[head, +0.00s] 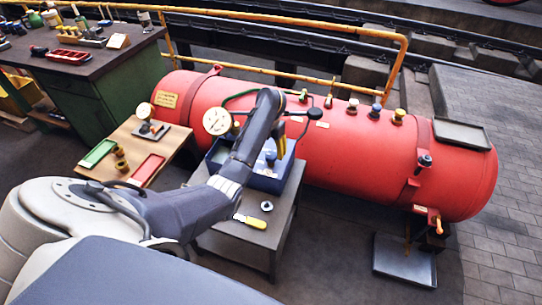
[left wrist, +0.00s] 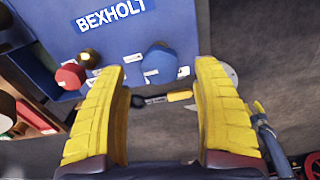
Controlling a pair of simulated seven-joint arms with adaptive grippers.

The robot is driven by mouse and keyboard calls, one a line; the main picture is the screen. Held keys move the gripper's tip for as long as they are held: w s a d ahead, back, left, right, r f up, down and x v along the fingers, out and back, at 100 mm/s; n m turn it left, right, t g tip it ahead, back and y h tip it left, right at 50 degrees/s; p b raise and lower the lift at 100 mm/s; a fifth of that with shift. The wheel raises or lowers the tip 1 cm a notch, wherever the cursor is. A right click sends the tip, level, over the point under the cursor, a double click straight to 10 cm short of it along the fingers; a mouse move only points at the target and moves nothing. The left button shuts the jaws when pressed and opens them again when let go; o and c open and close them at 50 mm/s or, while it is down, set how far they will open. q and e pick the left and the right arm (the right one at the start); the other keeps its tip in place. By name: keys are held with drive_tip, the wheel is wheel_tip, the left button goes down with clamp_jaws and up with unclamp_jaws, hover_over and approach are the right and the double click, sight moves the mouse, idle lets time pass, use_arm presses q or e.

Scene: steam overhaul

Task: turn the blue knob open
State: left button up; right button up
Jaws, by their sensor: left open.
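The blue knob (left wrist: 160,62) is a round blue cap on the blue case marked BEXHOLT (left wrist: 88,22). In the head view the blue knob (head: 270,158) shows just below my left gripper (head: 282,146), on the blue case (head: 266,183) beside the red tank. My left gripper (left wrist: 160,74) is open and empty. In the left wrist view its yellow fingers stand on either side of the blue knob, with gaps to both. I cannot tell how far above the knob they are. My right gripper is not in view.
A red knob (left wrist: 70,76) and a brass knob (left wrist: 88,57) sit left of the blue one. The large red tank (head: 350,145) lies behind the case. A yellow-handled tool (head: 250,221) and a metal ring (head: 266,206) lie on the small table in front.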

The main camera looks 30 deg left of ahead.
sight(271, 154)
use_arm(q)
drive_tip(key=shift+f, duration=1.75)
drive_tip(key=shift+c, duration=0.5)
drive_tip(key=c, duration=1.2)
